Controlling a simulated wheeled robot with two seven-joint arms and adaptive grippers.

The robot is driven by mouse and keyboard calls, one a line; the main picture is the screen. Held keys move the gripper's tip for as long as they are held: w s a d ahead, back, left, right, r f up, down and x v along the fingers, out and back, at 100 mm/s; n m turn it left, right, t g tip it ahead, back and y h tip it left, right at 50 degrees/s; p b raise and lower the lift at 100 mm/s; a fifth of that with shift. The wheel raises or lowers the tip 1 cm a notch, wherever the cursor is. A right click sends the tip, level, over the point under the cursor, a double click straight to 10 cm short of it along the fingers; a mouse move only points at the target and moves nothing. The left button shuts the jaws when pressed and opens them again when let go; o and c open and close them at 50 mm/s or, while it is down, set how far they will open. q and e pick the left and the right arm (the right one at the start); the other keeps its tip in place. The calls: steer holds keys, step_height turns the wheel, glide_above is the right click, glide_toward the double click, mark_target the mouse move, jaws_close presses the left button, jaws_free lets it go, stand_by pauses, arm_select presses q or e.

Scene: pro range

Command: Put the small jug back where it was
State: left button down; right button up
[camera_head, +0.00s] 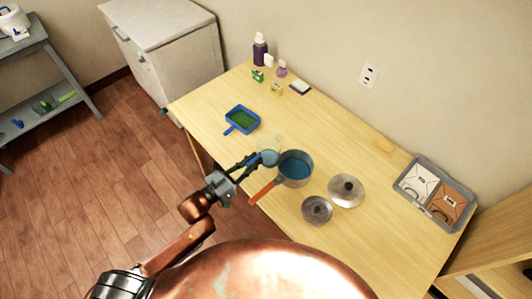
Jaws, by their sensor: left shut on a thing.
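The small jug (269,158) looks pale blue-grey and sits at the fingertips of my left gripper (247,163), which is shut on it. It is just left of a grey saucepan (308,158) with blue contents and an orange-brown handle. In this view the jug overlaps the saucepan's left rim; I cannot tell whether they touch, or how high the jug is above the table. A clear glass-like thing shows faintly just behind the jug. My right gripper is not in view.
Two round lids (346,191) lie right of the saucepan on the wooden table (340,130). A blue dustpan-like tray (242,119) with green contents lies behind left. Bottles (260,49) and small boxes stand at the back; a grey tray (411,203) with packages is at right.

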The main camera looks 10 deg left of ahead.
arm_select(q)
steer(key=shift+s, duration=0.2)
steer(key=shift+w+a, duration=0.15)
steer(key=shift+w, duration=0.15)
steer(key=w+a+f+b, duration=0.1)
steer(key=w+f, duration=0.3)
steer(key=w+a+f+b, duration=0.1)
steer(key=w+f, duration=0.3)
steer(key=w+a+f+b, duration=0.1)
steer(key=w+f+b, duration=0.1)
steer(key=w+f, duration=0.2)
steer(key=shift+w+a+f, duration=0.3)
steer(key=shift+a, duration=0.05)
steer(key=c, duration=2.4)
jaws_free()
steer(key=shift+f, duration=0.2)
steer(key=o, duration=0.5)
